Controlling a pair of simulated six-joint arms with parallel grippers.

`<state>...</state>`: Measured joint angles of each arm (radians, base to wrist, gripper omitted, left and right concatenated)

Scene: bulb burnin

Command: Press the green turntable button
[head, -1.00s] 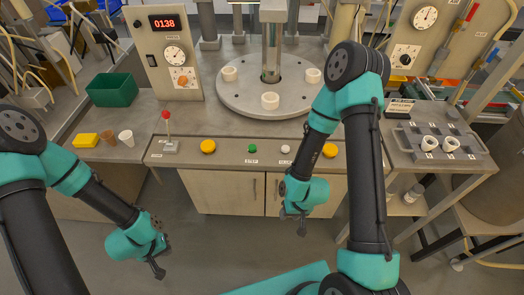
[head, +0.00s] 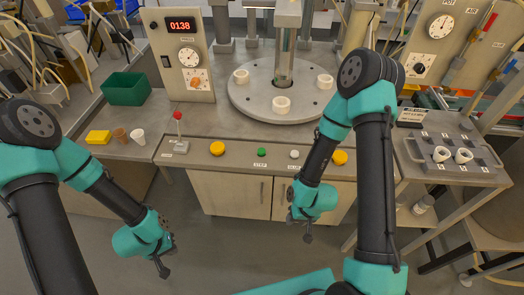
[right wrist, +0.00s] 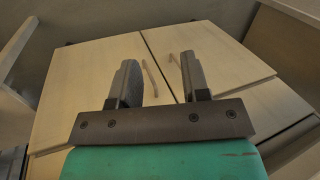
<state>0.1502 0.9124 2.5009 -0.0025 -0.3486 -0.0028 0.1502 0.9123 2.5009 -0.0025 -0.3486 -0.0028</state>
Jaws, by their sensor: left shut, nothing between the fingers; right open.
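The green button (head: 262,152) sits on the front strip of the bench, between a yellow button (head: 217,148) on its left and a small white button (head: 294,154) on its right. The turntable (head: 282,92) is a round grey plate behind it with white rings on it. My left gripper (head: 163,270) is shut and empty, low in front of the bench and left of the button. My right gripper (head: 307,232) hangs below the bench edge, right of the button. In the right wrist view its two fingers (right wrist: 158,80) are apart with nothing between them, facing the cabinet doors.
A red-tipped lever (head: 179,130) stands left of the buttons. Another yellow button (head: 340,157) is at the right. A tray (head: 415,149) with white sockets is at right.

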